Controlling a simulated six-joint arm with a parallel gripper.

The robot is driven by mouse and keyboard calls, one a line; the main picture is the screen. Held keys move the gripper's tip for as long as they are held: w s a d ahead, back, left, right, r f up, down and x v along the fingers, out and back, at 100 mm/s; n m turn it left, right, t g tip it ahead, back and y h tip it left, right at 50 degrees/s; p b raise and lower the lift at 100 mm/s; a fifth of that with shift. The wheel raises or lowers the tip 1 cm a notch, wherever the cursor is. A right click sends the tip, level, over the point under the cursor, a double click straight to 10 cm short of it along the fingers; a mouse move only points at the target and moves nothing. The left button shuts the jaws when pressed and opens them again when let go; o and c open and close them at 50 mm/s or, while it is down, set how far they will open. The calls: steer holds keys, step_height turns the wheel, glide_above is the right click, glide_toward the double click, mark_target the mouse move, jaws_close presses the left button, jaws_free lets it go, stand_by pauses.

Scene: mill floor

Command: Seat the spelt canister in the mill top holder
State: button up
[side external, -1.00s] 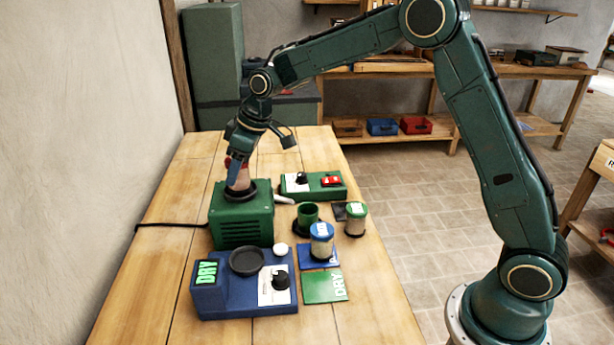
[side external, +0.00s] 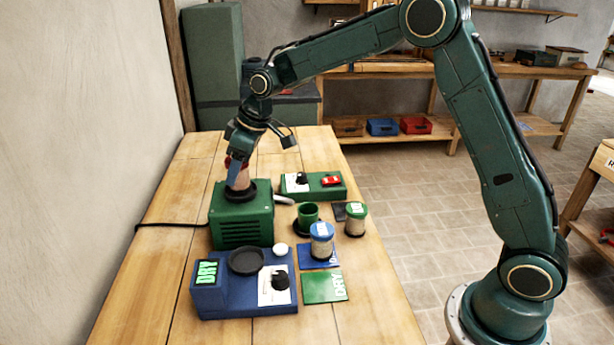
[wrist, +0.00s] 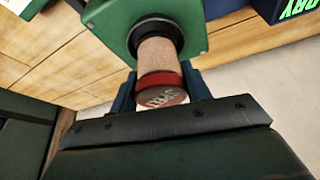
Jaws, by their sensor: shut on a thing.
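The spelt canister (wrist: 159,57) has a pale tan body and a red lid with white lettering, only partly readable. My gripper (side external: 237,168) is shut on it near the lid, with one blue finger on each side in the wrist view (wrist: 161,88). The canister's lower end is at the black ring of the mill top holder (wrist: 137,37), on the green mill (side external: 241,225). In the side view the canister body (side external: 241,181) stands close to upright in the ring. How deep it sits is hidden.
A blue scale (side external: 238,304) reading DRY stands in front of the mill. To the right are a blue-lidded canister (side external: 321,246), a green-lidded canister (side external: 355,226), a green cup (side external: 308,213) and a green switch box (side external: 314,186). A cable runs left from the mill.

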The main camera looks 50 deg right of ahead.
steer(key=shift+f, duration=0.6)
stand_by(0.3)
steer(key=o, duration=0.9)
steer(key=shift+o, duration=0.2)
steer(key=shift+r, duration=0.1)
steer(key=v, duration=1.1)
stand_by(0.3)
stand_by(0.4)
